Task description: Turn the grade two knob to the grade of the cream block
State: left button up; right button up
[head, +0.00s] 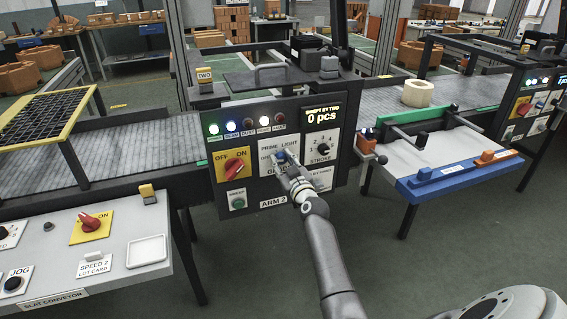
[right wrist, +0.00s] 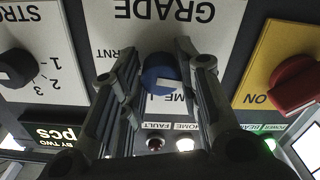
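The blue grade knob (right wrist: 160,74) sits on a white plate lettered GRADE, upside down in the right wrist view. A white mark shows on its lower face there, toward partly hidden lettering; its exact setting is hard to read. In the head view the knob (head: 283,156) is partly covered by my right gripper (head: 287,166). That gripper also shows in the right wrist view (right wrist: 158,62), its fingers apart on either side of the knob; I cannot tell whether they touch it. The cream block (head: 417,93) lies on the conveyor right of the panel. My left gripper is out of view.
The panel (head: 213,151) also carries a red switch on yellow (head: 233,169), a green button (head: 238,201), a black stroke knob (head: 323,149) and a row of lamps. A blue-edged table (head: 440,178) stands at right. A control table (head: 112,232) stands at left.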

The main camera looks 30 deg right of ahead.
jog(key=shift+c, duration=1)
jog(key=m, duration=0.4)
jog(key=shift+p, duration=0.4)
jog(key=m+p, duration=0.1)
jog(key=m, duration=0.5)
jog(key=shift+a+r, duration=0.1)
jog(key=shift+a, duration=0.05)
jog(key=m, duration=0.5)
jog(key=shift+m+p, duration=0.3)
jog(key=shift+m, duration=0.1)
jog(key=m, duration=0.5)
jog(key=shift+m+p, duration=0.3)
jog(key=shift+m, duration=0.1)
